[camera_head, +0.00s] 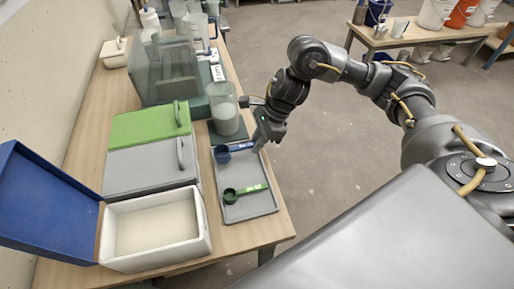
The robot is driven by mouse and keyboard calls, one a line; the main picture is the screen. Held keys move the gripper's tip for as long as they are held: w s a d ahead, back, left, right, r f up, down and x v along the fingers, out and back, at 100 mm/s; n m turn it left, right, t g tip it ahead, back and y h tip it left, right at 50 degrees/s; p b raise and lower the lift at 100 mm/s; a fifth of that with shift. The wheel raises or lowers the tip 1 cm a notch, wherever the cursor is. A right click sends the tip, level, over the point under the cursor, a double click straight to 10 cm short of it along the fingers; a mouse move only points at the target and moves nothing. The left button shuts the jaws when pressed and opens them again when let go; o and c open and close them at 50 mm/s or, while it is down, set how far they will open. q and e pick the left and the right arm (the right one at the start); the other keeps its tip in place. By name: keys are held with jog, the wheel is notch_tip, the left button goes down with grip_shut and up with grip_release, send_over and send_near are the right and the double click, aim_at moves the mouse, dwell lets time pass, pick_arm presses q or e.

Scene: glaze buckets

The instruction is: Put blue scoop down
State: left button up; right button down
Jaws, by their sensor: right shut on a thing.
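The blue scoop (222,155) is at the far end of a grey tray (249,206), its cup toward the left and its handle toward the right. My right gripper (258,146) is shut on the end of that handle, at the tray's right edge. The scoop is at or just above the tray surface; I cannot tell whether it touches. A green scoop (230,195) lies nearer on the same tray. My left gripper is not in view.
A clear beaker of pale powder (224,112) stands just behind the tray. Left are a white bin (204,226) with its blue lid (45,205) open, and bins with grey (150,167) and green (140,127) lids. A transparent enclosure (165,75) stands farther back.

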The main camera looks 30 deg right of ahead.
notch_tip(320, 180, down, 3)
jog(key=shift+w+d+f+p, duration=0.1)
jog(key=shift+w+f+p, duration=0.05)
jog(key=shift+p, duration=0.2)
jog(key=shift+f, duration=0.15)
jog(key=shift+f, duration=0.15)
jog(key=c, duration=1.4)
grip_release()
jog(key=shift+r, duration=0.2)
